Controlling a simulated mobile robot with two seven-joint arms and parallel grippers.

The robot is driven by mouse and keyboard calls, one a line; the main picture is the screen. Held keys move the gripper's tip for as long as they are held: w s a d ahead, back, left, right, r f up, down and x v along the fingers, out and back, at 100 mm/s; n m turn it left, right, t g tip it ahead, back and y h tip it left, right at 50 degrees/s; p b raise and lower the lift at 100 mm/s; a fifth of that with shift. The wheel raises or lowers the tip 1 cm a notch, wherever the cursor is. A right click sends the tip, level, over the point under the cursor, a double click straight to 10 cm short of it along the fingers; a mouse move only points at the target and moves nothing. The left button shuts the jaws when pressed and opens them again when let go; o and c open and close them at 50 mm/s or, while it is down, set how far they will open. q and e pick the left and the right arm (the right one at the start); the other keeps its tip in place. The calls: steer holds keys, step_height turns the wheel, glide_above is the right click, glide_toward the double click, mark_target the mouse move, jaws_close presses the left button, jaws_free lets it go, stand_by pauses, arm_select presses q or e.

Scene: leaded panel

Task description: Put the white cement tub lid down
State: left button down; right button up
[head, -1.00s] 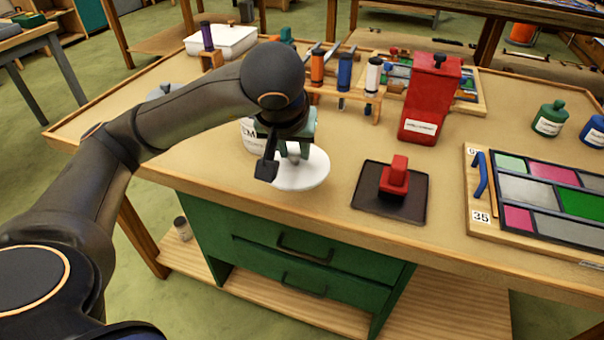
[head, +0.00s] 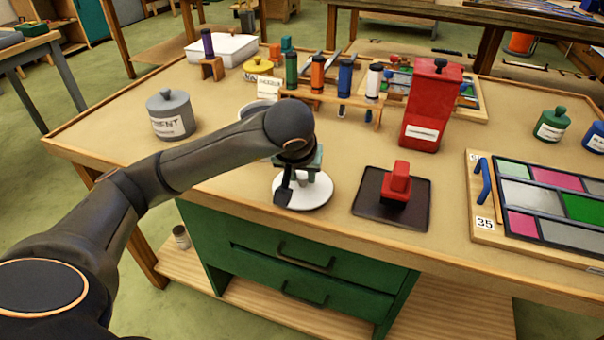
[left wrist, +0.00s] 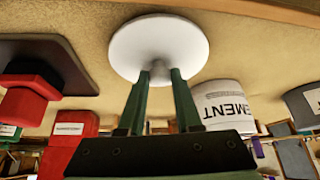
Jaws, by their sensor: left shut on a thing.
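The white cement tub lid (head: 315,196) is a round disc with a knob, near the front edge of the table. My left gripper (head: 302,172) is shut on its knob from above. In the left wrist view, the lid (left wrist: 160,42) lies flat across beyond the fingertips (left wrist: 158,76). I cannot tell whether it touches the table. The white tub (head: 250,106) stands behind my arm, mostly hidden in the head view. In the left wrist view, the tub (left wrist: 222,100) shows its CEMENT label, beside the lid and apart from it. My right gripper is not in view.
A black tray (head: 415,212) with a red-handled block (head: 397,183) lies right of the lid. A grey lidded cement tub (head: 171,116) stands left. A red box (head: 430,110) and a tube rack (head: 330,104) stand behind. The table front edge (head: 330,234) is close.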

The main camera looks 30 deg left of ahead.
arm_select(q)
steer(key=shift+f, duration=0.1)
steer(key=shift+f, duration=0.15)
steer(key=c, duration=0.6)
jaws_free()
